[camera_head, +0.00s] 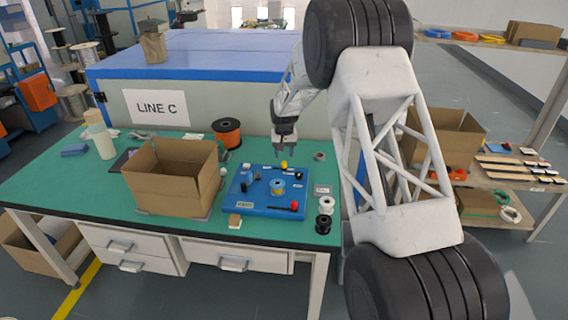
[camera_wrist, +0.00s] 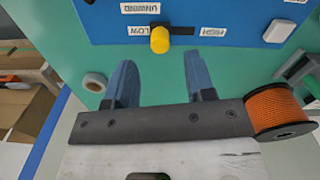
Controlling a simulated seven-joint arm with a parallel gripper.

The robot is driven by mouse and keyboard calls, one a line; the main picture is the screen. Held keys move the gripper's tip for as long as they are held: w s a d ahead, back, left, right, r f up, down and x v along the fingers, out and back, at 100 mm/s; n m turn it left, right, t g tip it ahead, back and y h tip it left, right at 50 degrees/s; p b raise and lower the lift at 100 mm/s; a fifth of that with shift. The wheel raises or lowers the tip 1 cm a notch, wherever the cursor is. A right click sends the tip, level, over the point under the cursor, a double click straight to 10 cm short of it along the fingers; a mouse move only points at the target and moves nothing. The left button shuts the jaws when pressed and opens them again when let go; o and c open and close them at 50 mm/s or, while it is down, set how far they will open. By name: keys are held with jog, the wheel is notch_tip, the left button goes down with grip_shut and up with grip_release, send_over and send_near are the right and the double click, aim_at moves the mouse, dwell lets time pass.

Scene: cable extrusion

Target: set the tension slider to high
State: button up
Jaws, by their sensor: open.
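The tension slider is a yellow knob (camera_wrist: 160,40) in a short dark slot on the blue panel (camera_wrist: 106,28). In the wrist view the knob sits at the slot's left part, near the LOW label (camera_wrist: 141,30); the HIGH label (camera_wrist: 212,31) is at the right end. The yellow knob also shows in the head view (camera_head: 284,164), at the far edge of the panel (camera_head: 240,190). My gripper (camera_wrist: 159,58) is open and empty, its two fingertips apart on either side of the knob's line and short of it. In the head view my gripper (camera_head: 283,153) hangs just above the knob.
An open cardboard box (camera_head: 175,178) stands left of the panel on the green table (camera_head: 60,185). An orange spool (camera_head: 227,132) stands behind the panel and shows close beside my gripper in the wrist view (camera_wrist: 275,108). Small spools (camera_head: 324,222) sit at the right.

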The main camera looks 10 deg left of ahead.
aim_at(284, 162)
jog(key=shift+f, duration=2.65)
grip_shut()
